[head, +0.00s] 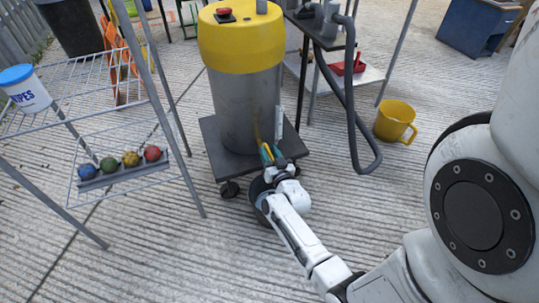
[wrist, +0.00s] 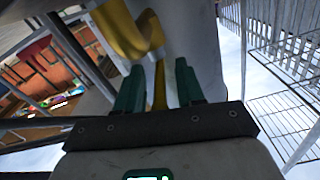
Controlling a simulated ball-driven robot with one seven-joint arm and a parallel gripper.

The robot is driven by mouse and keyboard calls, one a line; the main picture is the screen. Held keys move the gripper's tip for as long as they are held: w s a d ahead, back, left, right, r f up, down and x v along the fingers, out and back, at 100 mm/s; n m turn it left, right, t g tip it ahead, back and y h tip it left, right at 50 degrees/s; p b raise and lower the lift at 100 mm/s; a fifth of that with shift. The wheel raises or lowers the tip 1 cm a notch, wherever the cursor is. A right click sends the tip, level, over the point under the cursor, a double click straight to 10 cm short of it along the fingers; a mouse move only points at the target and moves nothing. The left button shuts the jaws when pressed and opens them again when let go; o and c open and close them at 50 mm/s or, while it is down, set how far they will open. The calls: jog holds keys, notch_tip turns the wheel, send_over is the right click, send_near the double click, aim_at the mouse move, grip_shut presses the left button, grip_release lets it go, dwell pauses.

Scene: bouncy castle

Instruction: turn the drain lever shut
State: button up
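The drain lever (wrist: 160,85) is yellow. In the wrist view its narrow part lies between my two green fingertips, with a gap on each side, and a wider bent yellow part (wrist: 130,32) shows beyond. In the head view a yellow sliver (head: 258,135) shows low on the front of the grey vacuum drum (head: 246,108). My gripper (head: 267,154) is there at the drum's lower front. In the wrist view my gripper (wrist: 159,88) is open around the lever. The arm and gripper hide most of the drain in the head view.
The yellow-topped vacuum stands on a dark wheeled platform (head: 215,140). A dark round pan (head: 258,190) sits on the floor under my wrist. A wire rack (head: 75,125) with coloured balls stands left. A grey hose (head: 352,120) hangs right, near a yellow mug (head: 392,121).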

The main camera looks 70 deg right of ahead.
grip_shut()
dwell(0.4)
jog(key=shift+d, duration=0.1)
